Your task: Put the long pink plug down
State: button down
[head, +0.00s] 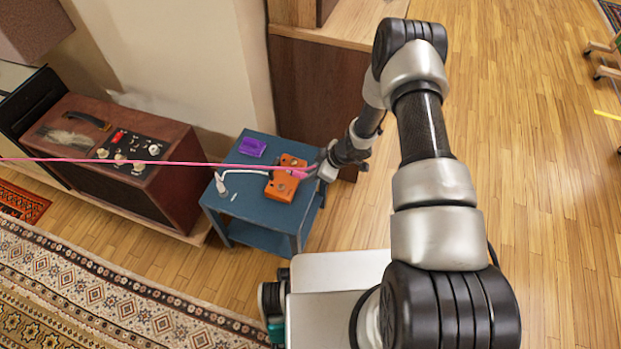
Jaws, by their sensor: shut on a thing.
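The long pink plug (297,172) is at my gripper (312,170), over the right side of the small blue table. My gripper is shut on it, though the fingers look small and partly hidden from here. A pink cable (120,160) runs from the plug in a taut line to the left edge of the head view, passing in front of the amp. An orange pedal (286,182) sits on the table just below and left of my gripper. I cannot tell whether the plug touches the pedal.
The blue table (255,208) also bears a purple box (252,147) and a white plug with a white cable (221,186). A brown amp (120,150) stands left of it. A wooden cabinet (315,85) stands behind. Wood floor (540,170) is open at right; a patterned rug (80,285) lies front left.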

jog(key=shift+f, duration=0.5)
jog(key=shift+f+b, duration=0.45)
jog(key=shift+f, duration=0.15)
jog(key=c, duration=1.7)
grip_release()
jog(key=shift+o, duration=0.2)
jog(key=shift+r, duration=0.1)
